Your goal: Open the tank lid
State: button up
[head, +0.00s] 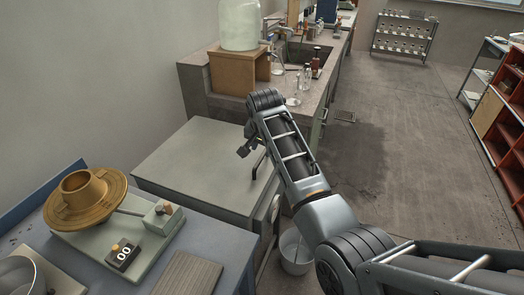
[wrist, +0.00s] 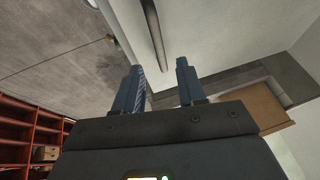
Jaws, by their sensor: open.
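The tank is a wide grey box with a flat pale lid (head: 190,160); the lid lies level and looks closed. A dark bar handle (head: 259,164) shows at the lid's right side, partly behind my arm. In the wrist view, the handle (wrist: 154,32) runs across the pale lid (wrist: 210,30) just beyond my fingertips. My gripper (head: 244,151) is above the right part of the lid, near the handle. In the wrist view my gripper (wrist: 158,75) has its two fingers apart with nothing between them. I cannot tell whether a finger touches the handle.
A blue bench (head: 215,250) at front left holds a brown flanged round part (head: 85,198) on a device. Behind the tank, a concrete bench (head: 200,85) carries a wooden stand (head: 232,72), a large jar (head: 239,25) and glassware. A bucket (head: 296,255) stands on the floor. Floor at right is clear.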

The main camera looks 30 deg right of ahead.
aim_at(262, 156)
jog(key=shift+x, duration=2.55)
grip_shut()
